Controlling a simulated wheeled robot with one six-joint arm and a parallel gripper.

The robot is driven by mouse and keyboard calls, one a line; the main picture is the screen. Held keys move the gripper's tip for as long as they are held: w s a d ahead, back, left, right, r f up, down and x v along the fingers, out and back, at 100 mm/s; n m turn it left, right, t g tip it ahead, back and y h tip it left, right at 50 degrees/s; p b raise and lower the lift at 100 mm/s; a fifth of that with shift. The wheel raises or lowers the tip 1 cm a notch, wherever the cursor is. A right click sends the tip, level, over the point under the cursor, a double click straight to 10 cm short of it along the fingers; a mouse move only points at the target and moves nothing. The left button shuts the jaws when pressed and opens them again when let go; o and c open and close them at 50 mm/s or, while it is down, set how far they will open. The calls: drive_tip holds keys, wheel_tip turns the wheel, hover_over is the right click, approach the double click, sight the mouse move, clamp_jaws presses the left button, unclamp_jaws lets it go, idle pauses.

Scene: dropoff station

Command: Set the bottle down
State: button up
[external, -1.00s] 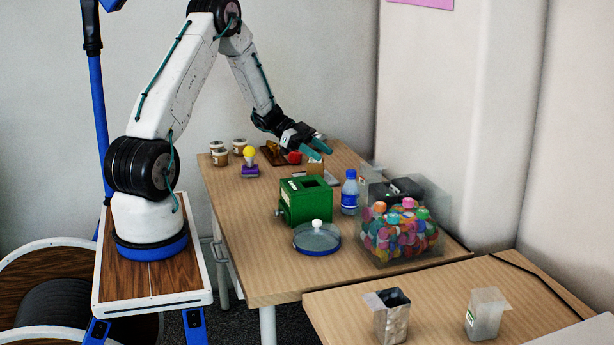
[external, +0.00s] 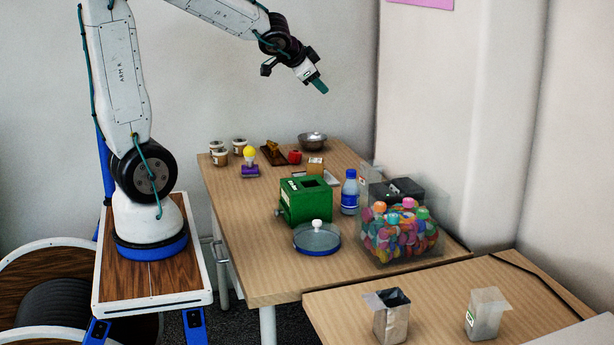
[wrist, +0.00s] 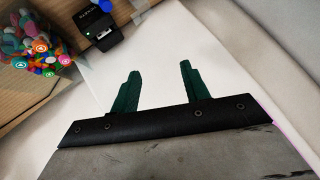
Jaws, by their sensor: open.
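My gripper (external: 321,87) is raised high above the back of the table, well apart from the bottle. In the wrist view, my gripper (wrist: 159,88) shows two green fingers spread apart with nothing between them.
A clear bin of colourful bottles (external: 400,237) stands right of the bottle, near a black device (external: 397,189). A lidded dish (external: 317,239) sits in front of the green box. Jars (external: 219,155), a yellow bulb (external: 249,155) and a metal bowl (external: 312,141) stand further back.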

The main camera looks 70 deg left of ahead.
drive_tip(key=s+d+f+g+h, duration=0.1)
drive_tip(key=s+d+g, duration=0.1)
drive_tip(key=s+d, duration=0.4)
drive_tip(key=s+d+f+g+h, duration=0.2)
drive_tip(key=s+d, duration=0.4)
drive_tip(key=s, duration=0.6)
drive_tip(key=s+d+f+n+g+h, duration=0.1)
drive_tip(key=s+d+g+h, duration=0.1)
drive_tip(key=s+d, duration=0.5)
drive_tip(key=s+g, duration=0.1)
drive_tip(key=s, duration=0.1)
drive_tip(key=shift+s+f, duration=0.2)
drive_tip(key=shift+s, duration=0.2)
